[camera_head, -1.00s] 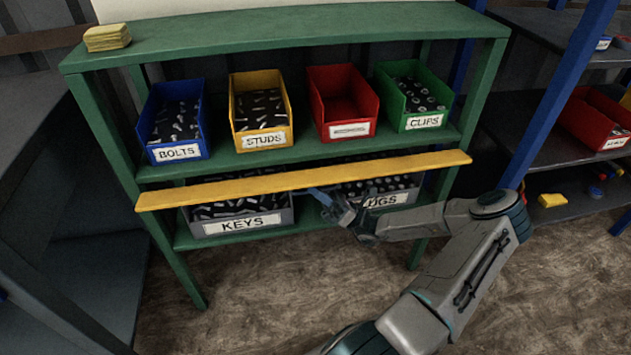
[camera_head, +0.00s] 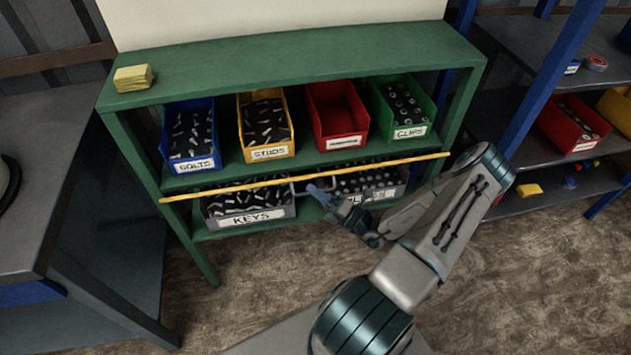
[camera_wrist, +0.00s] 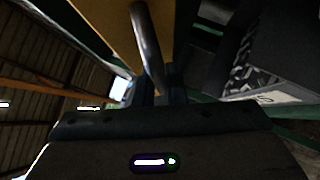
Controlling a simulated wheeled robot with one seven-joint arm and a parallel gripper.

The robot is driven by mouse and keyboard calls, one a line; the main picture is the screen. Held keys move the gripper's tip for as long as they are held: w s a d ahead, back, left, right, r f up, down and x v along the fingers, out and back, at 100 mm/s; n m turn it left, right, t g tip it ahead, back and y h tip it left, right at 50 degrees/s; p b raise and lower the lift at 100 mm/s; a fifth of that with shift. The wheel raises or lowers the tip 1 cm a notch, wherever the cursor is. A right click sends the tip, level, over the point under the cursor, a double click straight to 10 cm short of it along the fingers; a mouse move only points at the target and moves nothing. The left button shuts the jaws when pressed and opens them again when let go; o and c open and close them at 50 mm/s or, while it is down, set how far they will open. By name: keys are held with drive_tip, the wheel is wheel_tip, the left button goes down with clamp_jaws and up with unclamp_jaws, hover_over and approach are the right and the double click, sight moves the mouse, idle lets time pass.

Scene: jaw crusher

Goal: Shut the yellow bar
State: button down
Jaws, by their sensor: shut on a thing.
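The yellow bar (camera_head: 400,162) runs across the front of the green shelf unit, just below the upper bins. In the head view it shows nearly edge-on, as a thin strip. In the wrist view its yellow face (camera_wrist: 184,35) is close above my gripper. A grey metal handle (camera_wrist: 147,40) on the bar runs down between my fingers. My gripper (camera_head: 322,193) is shut on this handle, below the middle of the bar. The fingertips are small and partly dark, so the exact grip is hard to see.
Bolts (camera_head: 190,140), studs (camera_head: 265,125), red (camera_head: 338,115) and green (camera_head: 402,105) bins stand on the upper shelf. Grey bins marked KEYS (camera_head: 250,215) and another stand below. A yellow block (camera_head: 133,78) lies on top. Floor in front is clear.

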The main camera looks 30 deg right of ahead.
wheel_tip(320, 180, up, 2)
drive_tip(key=m+h+p, duration=0.1)
drive_tip(key=p, duration=0.1)
drive_tip(key=m+g+h+p, duration=0.1)
drive_tip(key=m+p, duration=0.1)
drive_tip(key=p, duration=0.1)
drive_tip(key=shift+r+g, duration=0.25)
drive_tip(key=shift+g, duration=0.05)
drive_tip(key=m+p, duration=0.1)
drive_tip(key=g+h+p, duration=0.1)
drive_tip(key=p, duration=0.1)
drive_tip(key=shift+w+r+m, duration=0.2)
drive_tip(key=shift+r+m, duration=0.05)
drive_tip(key=shift+m, duration=0.15)
drive_tip(key=shift+w+d+r+m+g+h+p, duration=0.15)
drive_tip(key=shift+m+g+h+p, duration=0.15)
drive_tip(key=shift+m+g+p, duration=0.45)
drive_tip(key=c, duration=1.5)
unclamp_jaws()
drive_tip(key=shift+w, duration=0.1)
drive_tip(key=b+v, duration=0.1)
drive_tip(key=v, duration=1.3)
drive_tip(key=shift+w, duration=0.1)
